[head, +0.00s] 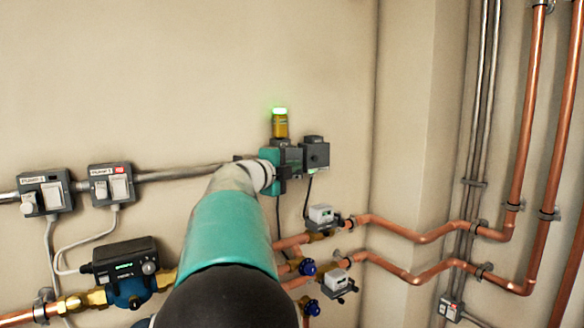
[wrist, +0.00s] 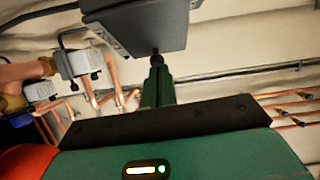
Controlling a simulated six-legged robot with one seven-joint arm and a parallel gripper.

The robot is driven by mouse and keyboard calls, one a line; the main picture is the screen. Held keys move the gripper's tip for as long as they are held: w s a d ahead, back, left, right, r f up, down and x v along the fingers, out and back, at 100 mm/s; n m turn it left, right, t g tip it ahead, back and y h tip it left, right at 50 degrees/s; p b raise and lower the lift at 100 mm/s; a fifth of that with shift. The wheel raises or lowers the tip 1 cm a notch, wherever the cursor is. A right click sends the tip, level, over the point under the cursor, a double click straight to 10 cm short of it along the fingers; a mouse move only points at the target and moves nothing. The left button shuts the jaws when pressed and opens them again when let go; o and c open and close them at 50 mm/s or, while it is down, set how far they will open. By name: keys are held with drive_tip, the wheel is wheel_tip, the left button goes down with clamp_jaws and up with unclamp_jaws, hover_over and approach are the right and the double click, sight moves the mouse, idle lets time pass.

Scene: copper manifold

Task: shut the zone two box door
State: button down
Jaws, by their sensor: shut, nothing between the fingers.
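A dark grey box (head: 316,152) is on the wall at the centre of the head view, just right of my gripper (head: 289,160). I take it for the zone two box, but no label on it is readable. A grey box (wrist: 137,24) fills the top of the wrist view, with a dark round fitting under it. My gripper (wrist: 163,84) is shut and empty, its green fingers pointing up toward that underside. I cannot tell whether they touch it. The door's edge and how far it stands open cannot be made out; my gripper and arm cover part of this area.
An amber beacon (head: 280,122) with a lit green top stands above my gripper. Two switch boxes (head: 45,191) (head: 111,184) and a dark pump controller (head: 124,262) are at left. White valve actuators (head: 321,215) (head: 337,281) and copper pipes (head: 400,232) lie below right. The upper wall is bare.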

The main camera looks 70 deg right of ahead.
drive_tip(key=shift+s+d+n+t+h, duration=0.15)
drive_tip(key=shift+d+n+t+h, duration=0.15)
drive_tip(key=shift+n+t, duration=0.35)
drive_tip(key=shift+s+d+n+t+h, duration=0.15)
drive_tip(key=shift+d+n+t, duration=0.6)
drive_tip(key=shift+t, duration=0.45)
drive_tip(key=shift+d+n+t+h, duration=0.15)
drive_tip(key=shift+d+n+t, duration=0.6)
drive_tip(key=shift+t, duration=0.4)
